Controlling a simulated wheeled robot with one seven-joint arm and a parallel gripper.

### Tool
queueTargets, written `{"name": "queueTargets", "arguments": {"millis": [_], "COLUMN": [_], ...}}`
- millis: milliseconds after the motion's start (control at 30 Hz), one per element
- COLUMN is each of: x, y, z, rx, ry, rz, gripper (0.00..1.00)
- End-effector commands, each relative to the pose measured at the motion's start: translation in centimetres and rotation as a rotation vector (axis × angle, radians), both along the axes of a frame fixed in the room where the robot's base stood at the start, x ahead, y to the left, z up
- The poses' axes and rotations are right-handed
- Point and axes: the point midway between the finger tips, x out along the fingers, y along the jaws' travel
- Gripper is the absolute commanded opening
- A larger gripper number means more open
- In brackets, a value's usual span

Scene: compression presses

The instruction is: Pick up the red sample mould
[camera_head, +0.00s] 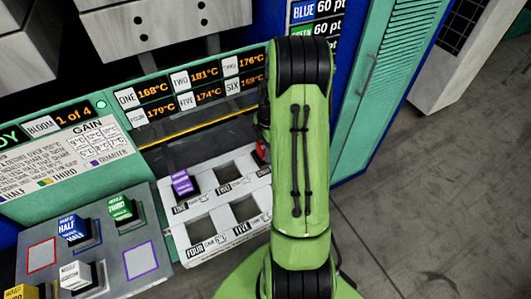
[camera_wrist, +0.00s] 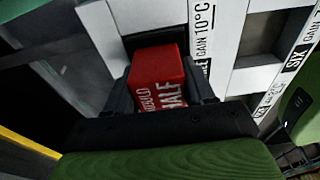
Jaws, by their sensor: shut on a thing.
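The red sample mould (camera_wrist: 158,78) is a small red block with white lettering that ends in "HALF". In the wrist view it sits between the dark fingers of my gripper (camera_wrist: 161,90), which is shut on it. In the head view only a sliver of the red mould (camera_head: 262,149) shows at the left edge of my green arm, near the right end of the white slotted tray (camera_head: 222,173). My arm hides most of my gripper there. I cannot tell whether the mould is resting in a slot or raised above it.
A purple mould (camera_head: 182,184) sits in the tray's upper left slot; other visible slots look empty. The grey board (camera_head: 108,255) at lower left holds blue (camera_head: 72,229), green (camera_head: 121,209), white (camera_head: 76,274) and yellow moulds, with empty red and purple outlined squares. A display panel stands behind the tray.

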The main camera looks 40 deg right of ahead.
Motion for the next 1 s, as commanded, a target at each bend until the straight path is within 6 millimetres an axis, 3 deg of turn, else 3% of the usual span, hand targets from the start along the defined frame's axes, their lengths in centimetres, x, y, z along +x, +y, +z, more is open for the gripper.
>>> {"name": "queueTargets", "arguments": {"millis": [167,400,533,700,1000], "x": [0.1,0.1,0.1,0.1,0.0], "y": [-0.1,-0.1,-0.1,0.0,0.0], "z": [1.5,7.0,9.1,10.2,10.1], "rx": [-0.003,-0.005,-0.003,-0.002,-0.002], "ry": [-0.004,-0.006,-0.004,-0.003,-0.002], "rz": [-0.001,0.0,0.0,0.001,0.001], "gripper": [0.0,0.0,0.0,0.0,0.0]}}
